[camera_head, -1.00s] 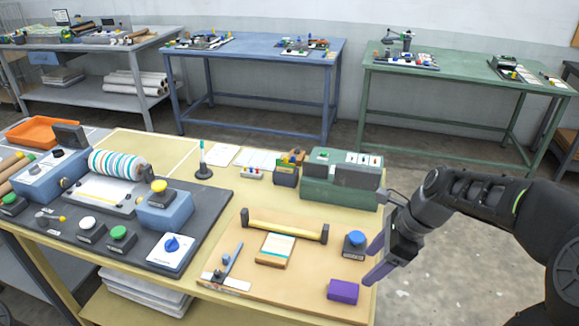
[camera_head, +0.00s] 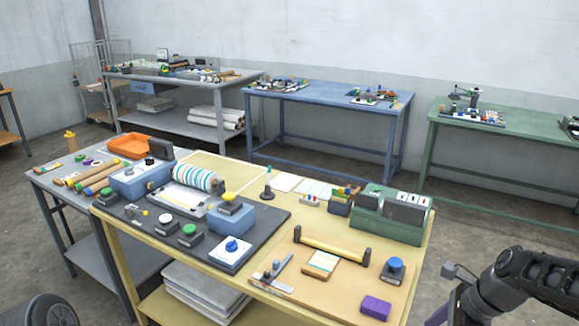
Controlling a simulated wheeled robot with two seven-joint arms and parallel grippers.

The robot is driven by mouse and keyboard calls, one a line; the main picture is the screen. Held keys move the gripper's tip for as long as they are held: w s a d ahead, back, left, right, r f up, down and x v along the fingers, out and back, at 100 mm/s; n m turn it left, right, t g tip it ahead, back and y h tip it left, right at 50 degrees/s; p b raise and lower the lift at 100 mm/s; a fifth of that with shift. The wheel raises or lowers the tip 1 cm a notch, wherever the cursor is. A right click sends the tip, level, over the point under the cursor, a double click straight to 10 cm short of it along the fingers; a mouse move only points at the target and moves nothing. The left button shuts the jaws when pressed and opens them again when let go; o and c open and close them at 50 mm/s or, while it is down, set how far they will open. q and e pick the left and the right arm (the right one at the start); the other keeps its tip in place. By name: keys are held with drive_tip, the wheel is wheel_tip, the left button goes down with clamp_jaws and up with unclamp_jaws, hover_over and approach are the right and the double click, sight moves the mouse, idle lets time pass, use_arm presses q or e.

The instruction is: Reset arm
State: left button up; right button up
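My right arm comes in at the lower right, and its gripper (camera_head: 447,312) hangs low beside the table's right edge, clear of the objects. Only part of its purple fingers shows at the bottom border, so its opening is hidden. My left gripper is not in view; a dark rounded part of mine sits at the lower left corner. The calender press (camera_head: 190,190), with a striped roller, stands on a dark base plate on the yellow table (camera_head: 408,270).
A purple block (camera_head: 376,307), a blue-knobbed button (camera_head: 393,269) and a yellow bar (camera_head: 331,244) lie on the board (camera_head: 318,292). A green box (camera_head: 391,215) stands behind. A grey side table (camera_head: 58,195) adjoins on the left. Open floor lies right of the yellow table.

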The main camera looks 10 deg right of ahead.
drive_tip(key=w+a+f+n+g, duration=0.1)
drive_tip(key=a+f+n, duration=0.5)
drive_tip(key=f, duration=0.4)
drive_tip(key=a+f+n, duration=0.5)
drive_tip(key=a+f, duration=0.3)
drive_tip(key=f, duration=0.2)
drive_tip(key=s+a+f+n+g, duration=0.1)
drive_tip(key=s+a+f+n, duration=1)
drive_tip(key=a, duration=0.3)
drive_tip(key=shift+s+a+f+n+y, duration=0.15)
drive_tip(key=shift+s+f+n+y, duration=0.15)
drive_tip(key=shift+s+n, duration=0.25)
